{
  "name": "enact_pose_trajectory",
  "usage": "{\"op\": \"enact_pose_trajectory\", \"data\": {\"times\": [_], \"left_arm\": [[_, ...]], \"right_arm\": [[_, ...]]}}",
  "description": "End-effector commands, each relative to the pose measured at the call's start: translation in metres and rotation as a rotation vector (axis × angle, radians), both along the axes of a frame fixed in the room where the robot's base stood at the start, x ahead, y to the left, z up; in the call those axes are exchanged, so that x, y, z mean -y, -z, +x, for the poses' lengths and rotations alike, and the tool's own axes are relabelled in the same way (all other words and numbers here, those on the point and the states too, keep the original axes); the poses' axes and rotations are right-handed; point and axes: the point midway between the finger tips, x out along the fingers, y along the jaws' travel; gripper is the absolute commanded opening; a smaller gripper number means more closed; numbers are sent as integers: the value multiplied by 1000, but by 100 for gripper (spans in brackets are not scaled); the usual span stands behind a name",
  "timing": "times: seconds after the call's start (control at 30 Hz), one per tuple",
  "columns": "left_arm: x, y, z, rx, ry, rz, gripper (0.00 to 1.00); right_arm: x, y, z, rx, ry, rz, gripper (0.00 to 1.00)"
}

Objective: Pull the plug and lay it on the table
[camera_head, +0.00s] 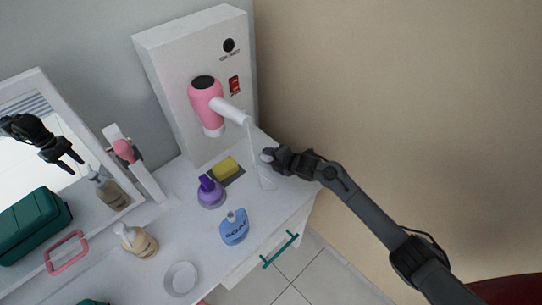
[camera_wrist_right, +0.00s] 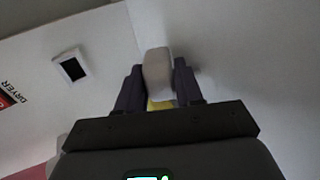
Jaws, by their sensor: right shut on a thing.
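The pale plug (camera_head: 267,155) is in my right gripper (camera_head: 272,158), low in front of the white dryer panel and above the right part of the white table (camera_head: 285,195). In the right wrist view the plug (camera_wrist_right: 157,72) sits between the two dark fingers of my right gripper (camera_wrist_right: 158,80), which are shut on it. A dark, pale-rimmed socket (camera_wrist_right: 72,67) shows to its left, apart from the plug.
A pink hair dryer (camera_head: 205,102) hangs on the panel (camera_head: 175,75). A yellow sponge (camera_head: 226,167), purple bottle (camera_head: 208,191), blue soap bottle (camera_head: 234,229), pump bottle (camera_head: 138,241) and white bowl (camera_head: 181,279) stand on the table. A green box (camera_head: 32,226) is at left.

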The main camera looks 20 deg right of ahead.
Motion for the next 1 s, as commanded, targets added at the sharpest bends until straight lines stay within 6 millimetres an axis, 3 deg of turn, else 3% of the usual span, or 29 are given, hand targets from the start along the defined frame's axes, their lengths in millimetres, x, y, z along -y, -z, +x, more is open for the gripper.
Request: {"op": "enact_pose_trajectory", "data": {"times": [0.2, 0.23, 0.4, 0.7, 0.73, 0.83, 1.0], "left_arm": [[-2, 0, 0, 0, 5, 8, 43], [-2, 0, 0, 0, 5, 9, 43], [-2, 0, 0, 0, 6, 9, 43], [-1, 0, 0, 1, 4, 5, 43], [-1, 0, 0, 1, 3, 5, 43], [0, 0, 0, 1, 0, 0, 43], [1, 0, 0, 1, -3, -4, 43]], "right_arm": [[0, 0, 0, 1, 0, 0, 0], [0, 0, 0, 0, 0, 0, 37], [0, 0, 0, 0, 0, 0, 63], [1, 3, -1, -6, 1, -2, 65], [1, 3, -1, -7, 1, -2, 61], [1, 4, -2, -8, 1, -3, 76], [1, 7, -3, -12, 2, -5, 76]]}}
